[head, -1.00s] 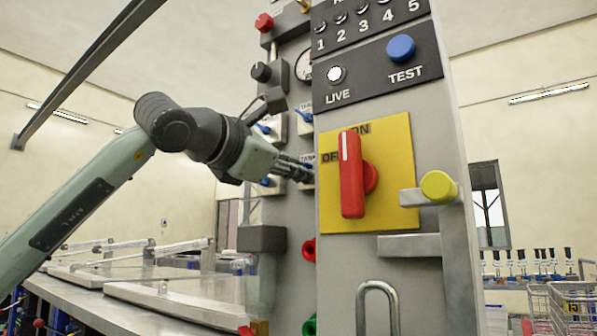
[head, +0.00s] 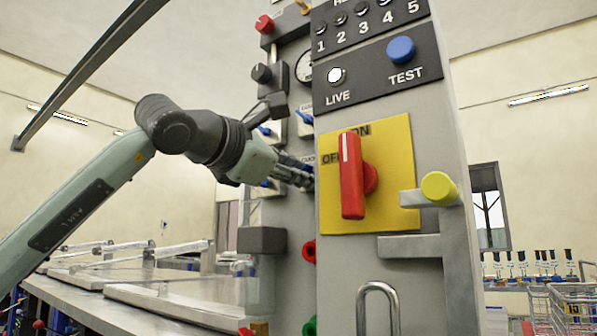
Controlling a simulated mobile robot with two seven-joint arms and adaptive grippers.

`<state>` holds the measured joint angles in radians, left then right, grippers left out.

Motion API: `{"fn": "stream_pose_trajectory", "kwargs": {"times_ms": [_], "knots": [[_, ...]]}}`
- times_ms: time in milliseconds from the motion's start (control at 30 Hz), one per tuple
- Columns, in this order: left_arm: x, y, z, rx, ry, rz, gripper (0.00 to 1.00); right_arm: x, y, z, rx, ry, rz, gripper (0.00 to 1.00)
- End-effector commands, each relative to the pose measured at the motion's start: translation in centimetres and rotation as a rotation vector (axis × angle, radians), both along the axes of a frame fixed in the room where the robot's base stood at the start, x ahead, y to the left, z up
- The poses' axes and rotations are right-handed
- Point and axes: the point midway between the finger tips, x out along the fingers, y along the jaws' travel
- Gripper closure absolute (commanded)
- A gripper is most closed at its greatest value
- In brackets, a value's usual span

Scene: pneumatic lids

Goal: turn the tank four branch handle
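My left gripper (head: 302,178) reaches from the left to the grey panel (head: 292,222) behind the near cabinet. Its fingertips are at a labelled plate on that panel, and the cabinet edge partly hides them. Small blue handles sit on pale plates there: one at the upper left (head: 264,130), one at the upper right (head: 306,118). Another blue handle (head: 268,183) shows in part below, behind the gripper. The handle at the fingertips is hidden, and I cannot tell whether the fingers hold it. My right gripper is not in view.
The near cabinet carries a red switch (head: 351,175) on a yellow plate (head: 399,140), a yellow-ended lever (head: 438,187) and a blue TEST button (head: 400,48). A black knob (head: 262,73) and a gauge (head: 304,65) sit above the gripper. A grey block (head: 262,240) juts out below.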

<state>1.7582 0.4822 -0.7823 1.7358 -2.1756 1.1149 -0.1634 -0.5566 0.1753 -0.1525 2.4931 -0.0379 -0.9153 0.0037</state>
Motion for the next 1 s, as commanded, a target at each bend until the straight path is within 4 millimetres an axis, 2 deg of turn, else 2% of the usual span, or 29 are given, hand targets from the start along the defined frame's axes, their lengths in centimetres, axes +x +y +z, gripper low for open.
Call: {"fn": "stream_pose_trajectory", "kwargs": {"times_ms": [133,267,700,1000], "knots": [[-0.2,0.2,0.1,-0.001,-0.001,0.000,0.74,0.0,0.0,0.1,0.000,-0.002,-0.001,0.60],[-1.3,1.1,0.2,-0.003,-0.003,0.001,0.74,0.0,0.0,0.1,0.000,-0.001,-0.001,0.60],[-8.3,6.1,0.1,0.000,-0.002,0.002,0.74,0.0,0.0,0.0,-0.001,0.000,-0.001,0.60],[-9.8,7.1,0.0,0.000,0.000,0.000,0.74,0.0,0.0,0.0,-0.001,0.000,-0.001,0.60]]}}
